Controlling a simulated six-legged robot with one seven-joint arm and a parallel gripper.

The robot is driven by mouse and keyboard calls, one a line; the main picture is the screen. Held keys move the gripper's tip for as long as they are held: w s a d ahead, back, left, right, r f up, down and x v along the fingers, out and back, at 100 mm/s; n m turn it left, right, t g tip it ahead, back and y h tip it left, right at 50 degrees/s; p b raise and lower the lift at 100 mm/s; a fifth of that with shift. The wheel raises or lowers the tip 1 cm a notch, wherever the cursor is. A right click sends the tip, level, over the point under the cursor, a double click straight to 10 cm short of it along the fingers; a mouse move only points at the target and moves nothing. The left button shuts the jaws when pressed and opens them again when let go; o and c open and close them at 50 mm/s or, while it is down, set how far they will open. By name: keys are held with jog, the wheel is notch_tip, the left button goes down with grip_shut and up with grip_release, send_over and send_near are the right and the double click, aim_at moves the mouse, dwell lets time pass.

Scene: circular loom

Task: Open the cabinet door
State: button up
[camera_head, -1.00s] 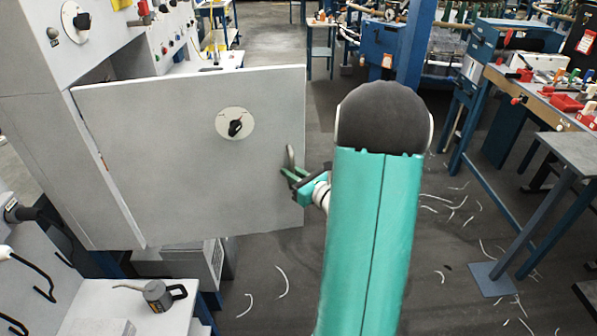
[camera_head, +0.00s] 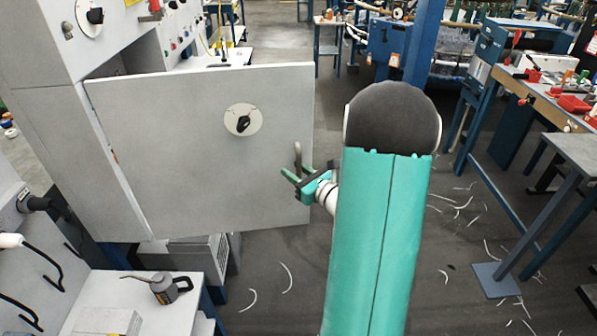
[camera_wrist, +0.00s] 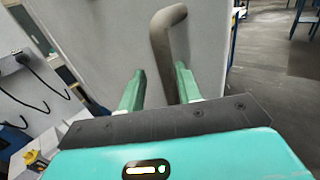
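The grey cabinet door (camera_head: 190,170) stands swung out from the cabinet (camera_head: 50,120), with a dark gap at its hinge side. It has a round black knob on a pale plate (camera_head: 243,120) and a curved grey handle (camera_head: 298,155) near its free edge. The handle also shows in the wrist view (camera_wrist: 168,45). My gripper (camera_head: 296,178) is at the handle's lower part, its green fingers apart. In the wrist view my gripper (camera_wrist: 158,85) has the handle's lower end between the fingers, nearer the right one. Contact cannot be told.
A grey oil can (camera_head: 165,289) stands on a white bench (camera_head: 150,315) at the lower left, near black hooks (camera_head: 50,270). A workbench (camera_head: 545,95) with red items is at the right. The floor (camera_head: 390,265) between has scattered pale strips.

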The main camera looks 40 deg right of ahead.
jog(key=shift+s+d, duration=0.3)
jog(key=shift+s, duration=0.15)
jog(key=s, duration=1.3)
jog(key=shift+s, duration=0.15)
jog(key=shift+d, duration=0.1)
jog(key=w+a+r+n+g+y, duration=0.2)
jog(key=a+n+g+y, duration=0.3)
jog(key=a, duration=0.4)
jog(key=w+a+r+n+g+y, duration=0.2)
jog(key=a+n+y, duration=0.2)
jog(key=a+n, duration=0.45)
jog(key=s+a+r+n+g+h, duration=0.1)
jog(key=s+a+n+g+h, duration=0.1)
jog(key=s+a+n+g, duration=0.35)
jog(key=s+a+r+n+g+h, duration=0.1)
jog(key=s+a+n+g+h, duration=0.15)
jog(key=a+n, duration=0.6)
jog(key=r+n+t+h, duration=0.1)
jog(key=r+n, duration=0.1)
jog(key=r+n+h, duration=0.2)
jog(key=n, duration=0.1)
jog(key=r+n+t+h, duration=0.1)
jog(key=n+h, duration=0.1)
jog(key=n, duration=0.1)
jog(key=shift+s+d+r+t, duration=0.3)
jog(key=shift+r, duration=0.1)
